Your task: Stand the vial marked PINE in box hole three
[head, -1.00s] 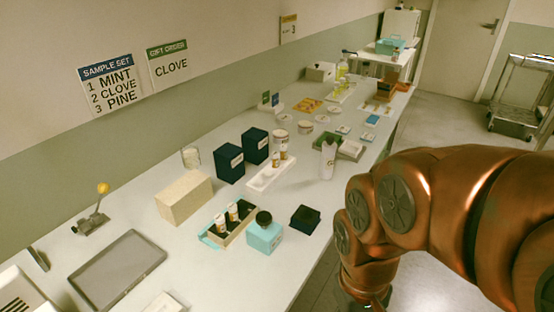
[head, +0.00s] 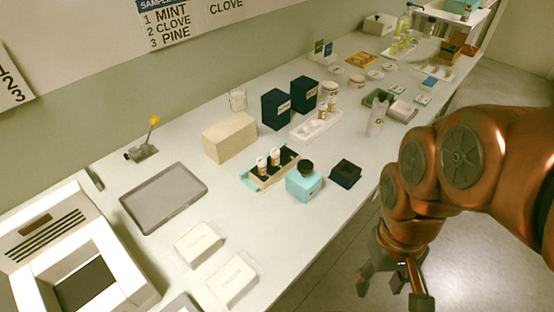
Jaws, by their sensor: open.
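A small wooden box (head: 265,184) with a dark insert and teal edges stands mid-table. Two white-capped amber vials (head: 262,164) stand in its left and middle part; its right end looks empty. A white rack (head: 302,131) behind it holds two similar vials (head: 321,112) at its right end. The labels on the vials are too small to read, so I cannot tell which is PINE. A wall sign (head: 168,27) lists 1 MINT, 2 CLOVE, 3 PINE. My gripper (head: 393,290) is open and empty, hanging off the table's front side, well away from the vials.
A teal jar with a black lid (head: 304,182) and a dark box (head: 346,173) stand right of the wooden box. Navy boxes (head: 276,109), a beige block (head: 230,138) and a white bottle (head: 376,120) stand nearby. A grey tray (head: 165,197) lies left.

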